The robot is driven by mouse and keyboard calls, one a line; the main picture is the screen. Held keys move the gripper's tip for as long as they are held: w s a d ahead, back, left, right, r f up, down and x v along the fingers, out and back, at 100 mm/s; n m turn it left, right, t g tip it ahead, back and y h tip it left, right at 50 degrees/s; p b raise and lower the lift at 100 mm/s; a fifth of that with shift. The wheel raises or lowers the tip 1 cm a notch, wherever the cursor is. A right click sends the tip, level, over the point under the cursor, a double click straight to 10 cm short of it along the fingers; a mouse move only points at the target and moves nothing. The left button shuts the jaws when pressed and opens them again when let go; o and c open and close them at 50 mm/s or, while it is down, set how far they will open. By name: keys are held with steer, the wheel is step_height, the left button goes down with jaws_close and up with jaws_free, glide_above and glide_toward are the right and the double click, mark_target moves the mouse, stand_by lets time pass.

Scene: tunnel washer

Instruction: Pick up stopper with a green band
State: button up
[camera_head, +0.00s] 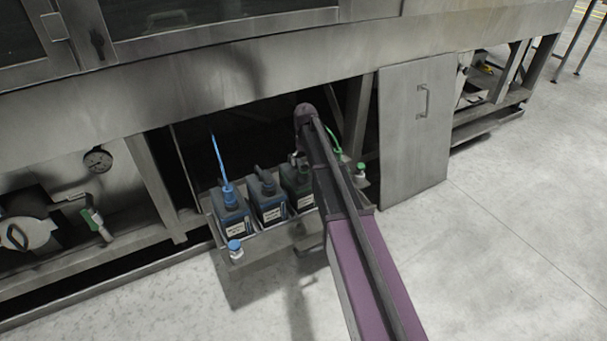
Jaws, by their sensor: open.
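A small white stopper with a green band (361,171) stands at the right end of a metal tray (270,246), just right of my arm. My purple and dark arm reaches from the bottom right up to the tray and covers part of it. A similar white stopper with a blue band (235,248) sits at the tray's front left corner.
The tray holds a canister with a blue lance (233,212), a dark canister (268,200) and a green-topped canister (298,187). A green hose (333,140) rises behind my arm. A metal door panel (415,125) stands to the right. The floor in front is clear.

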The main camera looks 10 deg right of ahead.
mark_target(305, 168)
steer(key=shift+f, duration=0.15)
step_height(305, 168, down, 5)
steer(key=b, duration=0.5)
steer(key=shift+s+a, duration=0.1)
stand_by(0.6)
steer(key=c, duration=1)
